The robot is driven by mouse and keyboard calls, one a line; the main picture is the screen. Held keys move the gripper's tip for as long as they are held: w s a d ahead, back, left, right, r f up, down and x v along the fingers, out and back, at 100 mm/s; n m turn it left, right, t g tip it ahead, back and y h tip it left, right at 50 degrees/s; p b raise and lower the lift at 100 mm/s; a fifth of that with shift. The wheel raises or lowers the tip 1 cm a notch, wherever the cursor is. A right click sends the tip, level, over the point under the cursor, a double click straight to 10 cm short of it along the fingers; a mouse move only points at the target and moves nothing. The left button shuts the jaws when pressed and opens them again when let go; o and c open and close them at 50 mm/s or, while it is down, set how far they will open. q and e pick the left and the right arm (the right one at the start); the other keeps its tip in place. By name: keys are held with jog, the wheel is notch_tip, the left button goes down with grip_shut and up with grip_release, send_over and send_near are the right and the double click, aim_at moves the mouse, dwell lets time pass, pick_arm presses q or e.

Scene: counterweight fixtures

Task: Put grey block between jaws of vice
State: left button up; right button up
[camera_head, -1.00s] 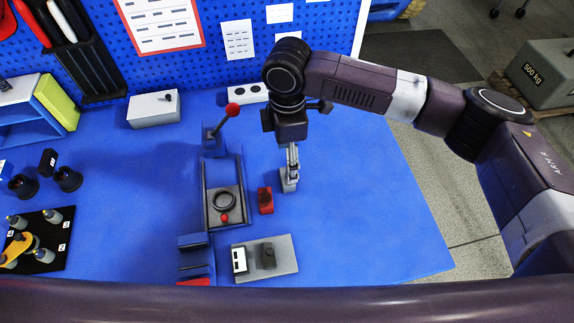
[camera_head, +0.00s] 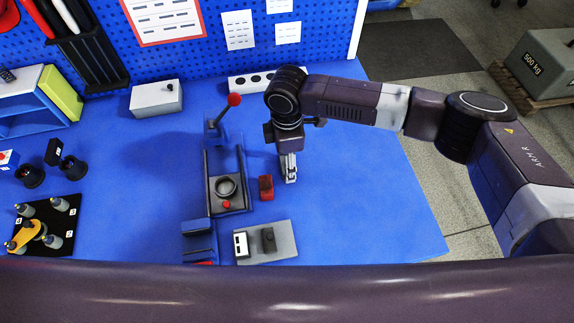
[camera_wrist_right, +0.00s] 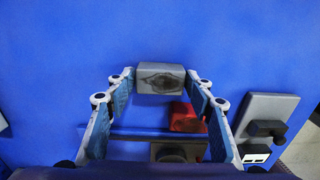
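The grey block (camera_wrist_right: 160,78) stands on the blue bench and shows in the right wrist view between the fingertips of my right gripper (camera_wrist_right: 162,76). The fingers are spread on both sides of it, with a narrow gap seeming to remain. In the head view my right gripper (camera_head: 289,174) points down and mostly hides the block. A dark blue stepped fixture (camera_head: 198,228) with a red part, at the front left of the gripper, looks like the vice; its jaws are hard to make out. My left gripper is not in view.
A small red block (camera_head: 265,187) stands close left of the gripper. Beyond it is a framed fixture (camera_head: 228,190) with a red-knobbed lever (camera_head: 234,100). A grey plate (camera_head: 280,240) with a black part lies in front. The bench at right is clear.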

jog(key=c, duration=0.9)
